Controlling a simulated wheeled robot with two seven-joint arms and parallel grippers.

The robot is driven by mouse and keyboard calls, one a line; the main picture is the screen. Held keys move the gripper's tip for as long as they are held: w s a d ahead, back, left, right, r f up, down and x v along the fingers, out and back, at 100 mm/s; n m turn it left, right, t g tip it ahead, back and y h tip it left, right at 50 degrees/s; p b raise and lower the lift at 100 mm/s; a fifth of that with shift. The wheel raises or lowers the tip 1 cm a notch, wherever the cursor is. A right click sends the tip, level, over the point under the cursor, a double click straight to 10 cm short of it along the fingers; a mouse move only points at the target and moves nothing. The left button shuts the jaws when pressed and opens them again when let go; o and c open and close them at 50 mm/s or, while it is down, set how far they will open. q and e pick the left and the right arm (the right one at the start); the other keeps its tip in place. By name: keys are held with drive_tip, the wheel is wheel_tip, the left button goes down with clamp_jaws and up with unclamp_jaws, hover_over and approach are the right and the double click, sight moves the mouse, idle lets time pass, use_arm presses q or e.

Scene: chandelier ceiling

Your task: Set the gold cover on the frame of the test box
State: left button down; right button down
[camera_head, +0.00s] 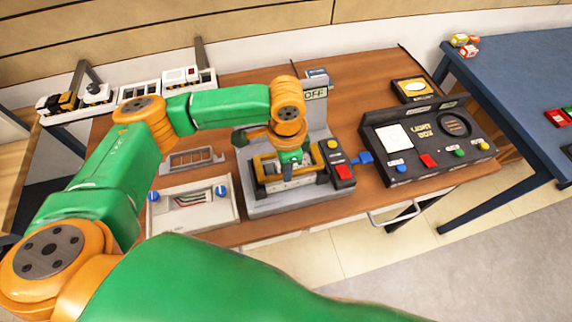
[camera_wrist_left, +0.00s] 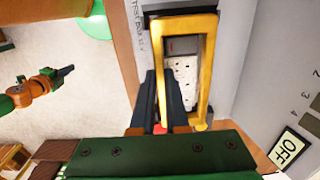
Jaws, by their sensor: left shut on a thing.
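The gold cover (camera_head: 263,166), a rectangular open frame, is at the test box (camera_head: 268,207) in the head view. My left gripper (camera_head: 290,171) points down there, shut on the cover's near side. In the left wrist view the gold cover (camera_wrist_left: 209,75) surrounds a pale, speckled panel, and my left gripper's dark fingers (camera_wrist_left: 165,105) meet its edge. I cannot tell whether the cover rests on the box's frame or hangs just above it. The frame is mostly hidden under the cover and gripper. My right gripper (camera_wrist_left: 65,71) shows small in the left wrist view; its jaws are unclear.
A light box (camera_head: 428,138) stands to the right on the wooden table (camera_head: 245,82). A white panel with blue knobs (camera_head: 191,208) is to the left. An OFF sign (camera_head: 315,93) stands behind. A blue table (camera_head: 515,75) is at the far right.

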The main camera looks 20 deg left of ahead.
use_arm(q)
drive_tip(key=shift+f, duration=0.25)
idle(0.3)
drive_tip(key=shift+f, duration=0.5)
drive_tip(key=shift+s, duration=0.15)
drive_tip(key=shift+f, duration=0.1)
